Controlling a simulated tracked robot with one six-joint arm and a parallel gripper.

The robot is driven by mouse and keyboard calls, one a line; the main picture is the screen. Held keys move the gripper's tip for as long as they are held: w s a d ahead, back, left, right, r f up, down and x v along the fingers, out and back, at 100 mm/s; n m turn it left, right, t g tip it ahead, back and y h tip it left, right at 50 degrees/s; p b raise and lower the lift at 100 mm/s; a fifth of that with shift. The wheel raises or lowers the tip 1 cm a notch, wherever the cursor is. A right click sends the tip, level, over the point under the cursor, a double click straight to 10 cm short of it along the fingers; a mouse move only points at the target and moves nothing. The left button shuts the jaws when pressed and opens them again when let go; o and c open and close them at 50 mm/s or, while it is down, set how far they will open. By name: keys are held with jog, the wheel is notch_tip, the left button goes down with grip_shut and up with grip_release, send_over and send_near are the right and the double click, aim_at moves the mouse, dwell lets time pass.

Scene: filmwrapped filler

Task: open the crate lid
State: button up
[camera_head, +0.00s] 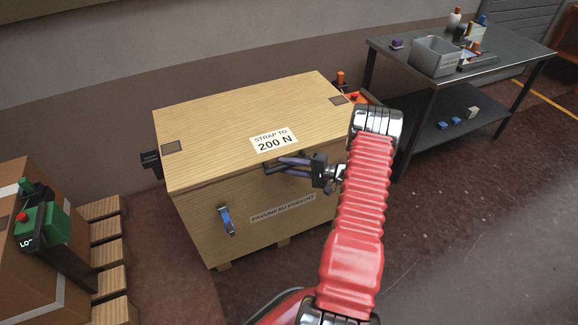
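The wooden crate (215,195) stands in the middle of the view. Its lid (215,125) lies flat on top and looks shut; a white label reading "STRAP TO 200 N" (273,140) is near its front edge. A blue handle-like piece (226,220) is on the crate's front face. My gripper (277,165) reaches in from the right at the lid's front edge, just below the label. Its purplish fingers overlap a small dark piece (269,170) there. I cannot tell whether they grip it or the lid edge.
At left, a green box with a red button (42,226) stands by a brown carton (22,180) and wooden pallet slats (107,257). At right, a dark metal table (510,55) holds a grey bin (434,62) and bottles.

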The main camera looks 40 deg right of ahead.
grip_shut()
